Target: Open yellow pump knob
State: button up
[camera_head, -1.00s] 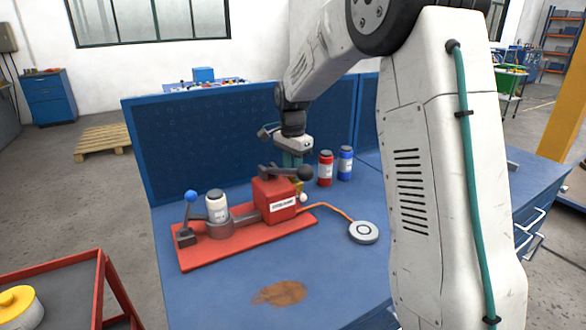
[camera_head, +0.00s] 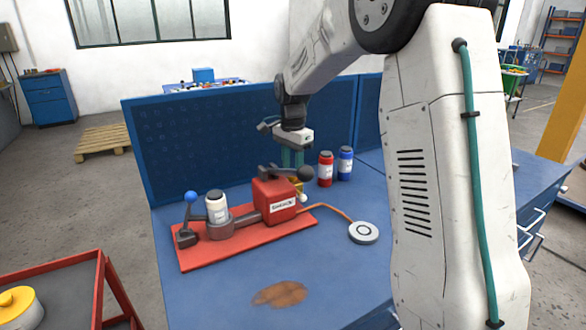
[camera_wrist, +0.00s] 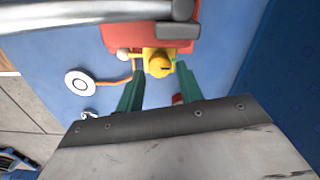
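The yellow knob (camera_wrist: 158,62) sits on the side of the red pump body (camera_wrist: 118,38), with a dark mark on its face. In the head view only a small yellow part (camera_head: 298,187) shows behind the red pump box (camera_head: 272,200). My gripper (camera_wrist: 159,70) is open, its two teal fingers apart. In the wrist view the fingertips appear on either side of the knob. I cannot tell how far above it they are, and no contact is visible. In the head view my gripper (camera_head: 292,160) points down behind the pump box.
A black-knobbed lever (camera_head: 304,174) lies over the pump box. A white ball (camera_wrist: 123,55) is beside the yellow knob. Red (camera_head: 325,168) and blue (camera_head: 345,163) bottles stand to the right. An orange cable leads to a grey disc (camera_head: 363,232). A blue panel (camera_head: 230,140) stands behind.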

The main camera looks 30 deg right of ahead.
notch_tip(320, 180, up, 5)
jog(key=shift+r, duration=0.45)
jog(key=shift+s+a+r, duration=0.1)
jog(key=shift+s+r, duration=0.05)
jog(key=s+a+r+n+t, duration=0.1)
jog(key=s+a+r+n, duration=0.15)
jog(key=s, duration=0.45)
jog(key=s+a+r+n+t, duration=0.2)
jog(key=s+a+n, duration=0.15)
jog(key=s, duration=0.25)
jog(key=s+a+r+n+t, duration=0.1)
jog(key=s+a+r+n, duration=0.25)
jog(key=s, duration=0.35)
jog(key=s+f+n+g, duration=0.1)
jog(key=s+f+n, duration=0.1)
jog(key=s, duration=0.4)
jog(key=s+a+f+n+g, duration=0.1)
jog(key=s+f+n, duration=0.1)
jog(key=s, duration=0.3)
jog(key=s+f+n, duration=0.2)
jog(key=s+f, duration=0.2)
jog(key=s, duration=0.2)
jog(key=shift+s+a+f+g, duration=0.2)
jog(key=shift+s+f+g, duration=0.1)
jog(key=shift+g, duration=0.1)
